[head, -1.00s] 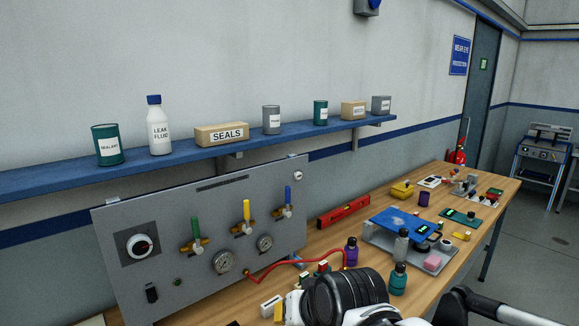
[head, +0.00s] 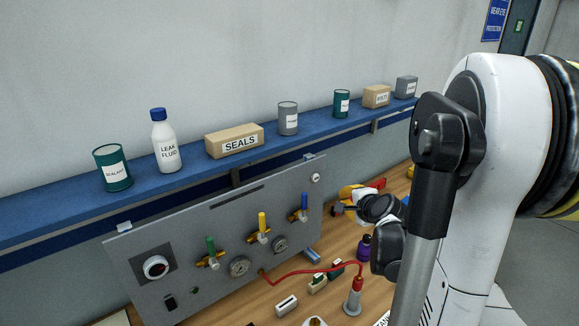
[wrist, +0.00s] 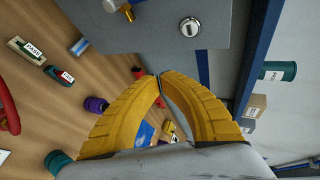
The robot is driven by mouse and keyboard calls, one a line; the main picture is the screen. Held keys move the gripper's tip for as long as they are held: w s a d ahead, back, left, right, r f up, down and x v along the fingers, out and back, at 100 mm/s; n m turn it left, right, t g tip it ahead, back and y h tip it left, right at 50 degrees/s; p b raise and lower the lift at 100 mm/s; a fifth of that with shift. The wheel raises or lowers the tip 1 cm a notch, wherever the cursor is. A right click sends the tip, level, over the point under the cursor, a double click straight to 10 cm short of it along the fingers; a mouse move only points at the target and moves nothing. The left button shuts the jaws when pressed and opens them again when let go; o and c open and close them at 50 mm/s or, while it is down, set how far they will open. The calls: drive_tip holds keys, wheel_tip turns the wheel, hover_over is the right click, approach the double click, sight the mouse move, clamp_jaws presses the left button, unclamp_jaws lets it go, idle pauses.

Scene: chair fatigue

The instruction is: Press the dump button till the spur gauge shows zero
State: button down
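The grey panel (head: 215,245) stands below the shelf. Two round gauges (head: 239,266) (head: 280,244) sit low on it; their needles and labels are too small to read, so I cannot tell which is the spur gauge. A round silver button-like fitting (head: 315,178) is at the panel's top right; it also shows in the wrist view (wrist: 190,29). A small dark round fitting (head: 194,290) is at the lower left. No dump label is legible. My gripper (wrist: 160,77) has its yellow fingertips together, empty, beside the panel's right end and apart from the silver fitting.
Green, yellow and blue valve handles (head: 262,222) stick out of the panel. The blue shelf (head: 190,186) above holds several cans, a bottle and boxes. A red hose (head: 310,269) and small bench items lie in front. My arm covers the right side.

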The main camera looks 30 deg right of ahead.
sight(316, 178)
drive_tip(key=shift+s+d, duration=0.1)
drive_tip(key=shift+s, duration=0.05)
drive_tip(key=shift+w+a, duration=0.2)
drive_tip(key=shift+w, duration=2.05)
drive_tip(key=shift+w+a, duration=0.15)
drive_tip(key=shift+w, duration=2.1)
drive_tip(key=shift+w, duration=0.4)
